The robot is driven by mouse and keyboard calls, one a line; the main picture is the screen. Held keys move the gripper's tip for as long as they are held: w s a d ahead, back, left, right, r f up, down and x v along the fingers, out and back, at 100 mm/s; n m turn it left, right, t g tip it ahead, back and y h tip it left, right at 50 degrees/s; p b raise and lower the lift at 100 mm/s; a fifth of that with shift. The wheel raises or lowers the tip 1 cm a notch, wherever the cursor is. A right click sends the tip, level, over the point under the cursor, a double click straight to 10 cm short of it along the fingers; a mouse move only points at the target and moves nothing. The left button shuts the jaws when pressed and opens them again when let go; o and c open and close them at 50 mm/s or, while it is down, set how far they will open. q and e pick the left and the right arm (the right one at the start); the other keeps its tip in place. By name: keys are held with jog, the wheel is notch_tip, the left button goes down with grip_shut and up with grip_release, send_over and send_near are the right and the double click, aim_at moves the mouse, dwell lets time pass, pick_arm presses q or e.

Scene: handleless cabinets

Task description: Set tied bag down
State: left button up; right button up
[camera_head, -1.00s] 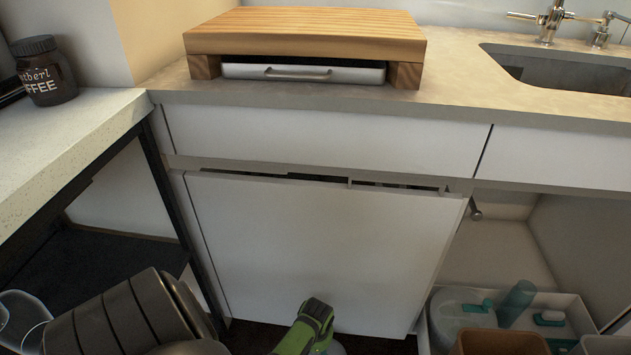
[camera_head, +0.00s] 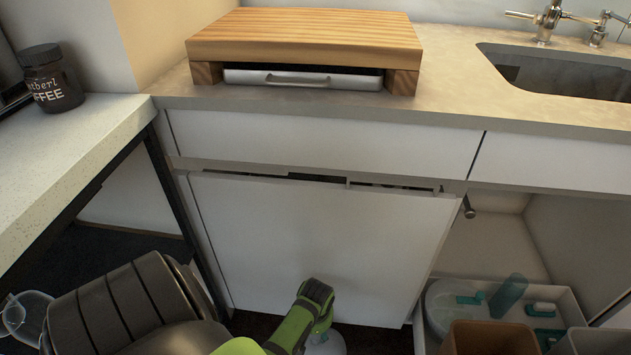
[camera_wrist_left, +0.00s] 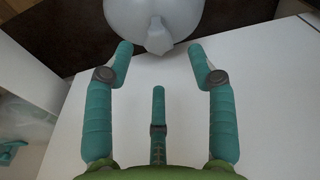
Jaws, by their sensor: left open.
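A pale, tied bag (camera_wrist_left: 165,15) with a knotted top shows in the left wrist view, just beyond my fingertips. The dark floor is behind it. In the head view the bag (camera_head: 326,344) is a pale patch at the bottom edge, mostly hidden behind my left gripper (camera_head: 323,322). I cannot tell whether a finger touches the bag. My right gripper is not in view.
A white cabinet front (camera_head: 320,240) stands tilted slightly open behind my gripper. A white bin tray (camera_head: 560,300) with bottles and brown containers (camera_head: 480,338) is at the right. A counter with a wooden board (camera_head: 305,38) and sink (camera_head: 560,75) is above.

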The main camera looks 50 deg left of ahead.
pick_arm(q)
notch_tip(320, 180, up, 5)
jog(key=p, duration=0.2)
jog(key=s+d+f+m+t, duration=0.1)
jog(key=s+d+m, duration=0.3)
jog(key=d+m, duration=0.2)
jog(key=s+d+f+m+h, duration=0.1)
jog(key=s+d+f+m, duration=0.1)
jog(key=s+d+m, duration=0.2)
jog(key=d+m, duration=0.2)
jog(key=d, duration=0.1)
jog(key=shift+s+t, duration=0.2)
jog(key=shift+t, duration=0.2)
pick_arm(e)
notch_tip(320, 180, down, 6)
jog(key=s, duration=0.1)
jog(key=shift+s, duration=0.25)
